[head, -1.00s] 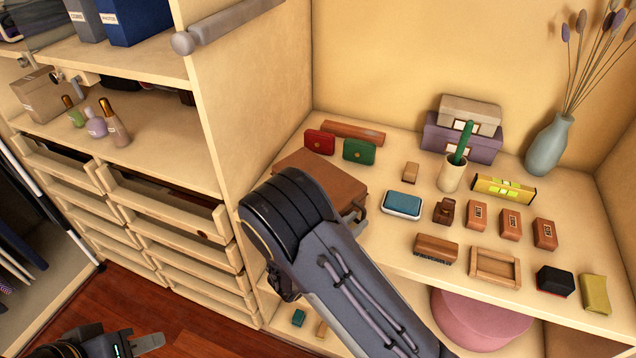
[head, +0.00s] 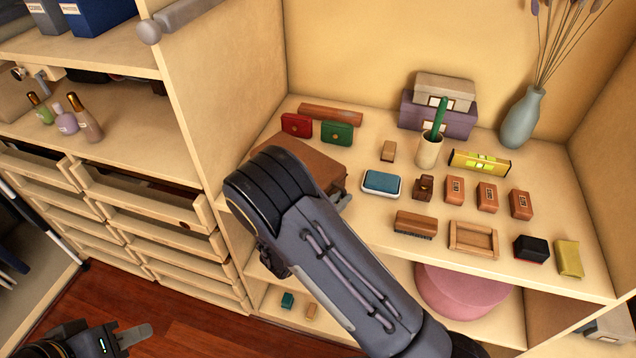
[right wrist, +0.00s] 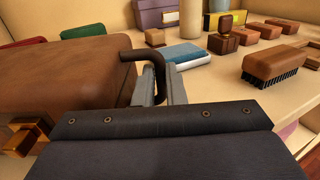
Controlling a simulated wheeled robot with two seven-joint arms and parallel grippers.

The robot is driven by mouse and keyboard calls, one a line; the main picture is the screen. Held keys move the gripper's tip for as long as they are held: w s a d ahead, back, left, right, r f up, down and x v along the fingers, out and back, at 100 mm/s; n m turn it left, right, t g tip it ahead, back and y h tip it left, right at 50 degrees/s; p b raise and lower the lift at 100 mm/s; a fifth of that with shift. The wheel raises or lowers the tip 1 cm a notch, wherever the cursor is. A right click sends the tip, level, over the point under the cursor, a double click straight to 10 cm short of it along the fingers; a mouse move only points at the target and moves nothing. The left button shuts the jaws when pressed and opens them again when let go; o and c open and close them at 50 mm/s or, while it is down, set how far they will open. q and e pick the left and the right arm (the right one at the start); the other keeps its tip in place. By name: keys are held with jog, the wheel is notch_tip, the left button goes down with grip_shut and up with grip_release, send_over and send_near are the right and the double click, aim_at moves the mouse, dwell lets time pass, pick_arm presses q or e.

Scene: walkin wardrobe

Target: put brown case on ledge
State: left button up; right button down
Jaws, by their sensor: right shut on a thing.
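The brown case (head: 312,159) is at the left end of the cream ledge (head: 383,222), behind my right forearm in the head view. In the right wrist view the case (right wrist: 65,75) fills the left side, with a brass clasp and a dark curved handle (right wrist: 128,56). My right gripper (right wrist: 153,82) is shut on this handle. The head view hides most of the case's front and the right gripper, so I cannot tell whether its underside fully touches the ledge. My left gripper (head: 133,336) is low at the left, away from the case; its jaw opening is unclear.
Brushes, small boxes and a vase (head: 521,118) fill the right. A divider wall (head: 220,90) stands left.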

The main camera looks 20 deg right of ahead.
aim_at(334, 179)
jog(key=shift+r, duration=0.15)
jog(key=shift+r, duration=0.25)
notch_tip(334, 179, up, 2)
jog(key=shift+r+b, duration=0.2)
jog(key=shift+b, duration=0.45)
jog(key=s+r, duration=1)
jog(key=s, duration=0.4)
jog(key=w+f+n+t+y, duration=0.2)
jog(key=w+y, duration=0.1)
jog(key=w, duration=0.2)
jog(key=w+f+n+t+y, duration=0.2)
jog(key=w+n+y, duration=0.1)
jog(key=w, duration=0.2)
jog(key=w+a+f+n+t+y, duration=0.1)
jog(key=w+f+n+t+y, duration=0.1)
jog(key=w, duration=0.3)
jog(key=shift+a+f+t+y+b, duration=0.1)
jog(key=shift+t+y+b, duration=0.3)
jog(key=shift+t+y, duration=0.2)
jog(key=shift+w+a+f+n+y, duration=0.15)
jog(key=shift+f+n+y, duration=0.15)
jog(key=shift+n, duration=0.2)
jog(key=shift+r, duration=0.1)
